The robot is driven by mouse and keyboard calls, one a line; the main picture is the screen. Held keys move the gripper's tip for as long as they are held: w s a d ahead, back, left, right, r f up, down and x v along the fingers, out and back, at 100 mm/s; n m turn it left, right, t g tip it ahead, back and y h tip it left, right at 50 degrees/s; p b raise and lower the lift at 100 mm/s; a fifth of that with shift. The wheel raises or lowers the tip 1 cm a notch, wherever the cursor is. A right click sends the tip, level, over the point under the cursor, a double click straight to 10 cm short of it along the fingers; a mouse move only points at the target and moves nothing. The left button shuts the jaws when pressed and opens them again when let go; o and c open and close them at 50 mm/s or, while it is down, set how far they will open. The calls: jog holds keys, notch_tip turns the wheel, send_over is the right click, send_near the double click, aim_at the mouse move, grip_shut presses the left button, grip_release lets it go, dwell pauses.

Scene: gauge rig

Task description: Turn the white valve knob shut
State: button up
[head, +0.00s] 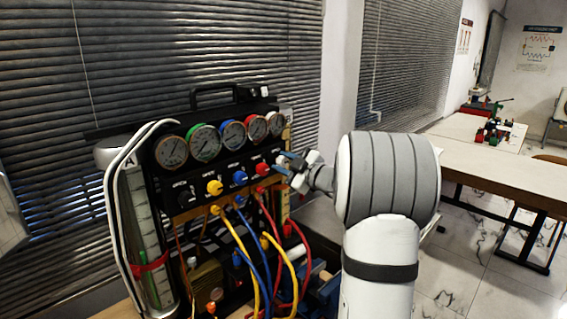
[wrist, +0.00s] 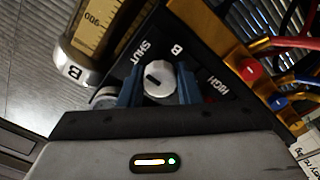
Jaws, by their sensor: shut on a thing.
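The white valve knob (wrist: 157,75) sits on a black panel in the wrist view, with a short dark mark on its face. The labels SHUT, B and HIGH are printed around it, SHUT at its upper left and HIGH at its right. The dark mark slants toward the upper left. My gripper (wrist: 158,88) has a blue finger on each side of the knob and is shut on it. In the head view my gripper (head: 287,165) is at the right end of the panel's knob row, and it mostly hides the white knob there.
Several round gauges (head: 232,134) stand above the row. A red knob (head: 262,169), a blue knob (head: 239,173) and a yellow knob (head: 214,187) are to the left. Yellow, blue and red hoses (head: 262,262) hang below. A clear tube marked B (wrist: 92,40) stands close by.

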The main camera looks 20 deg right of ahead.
jog(key=shift+f, duration=0.15)
jog(key=o, duration=1)
jog(key=shift+c, duration=0.2)
jog(key=b+v, duration=0.2)
jog(key=v, duration=0.5)
jog(key=shift+s, duration=0.4)
jog(key=shift+d, duration=0.1)
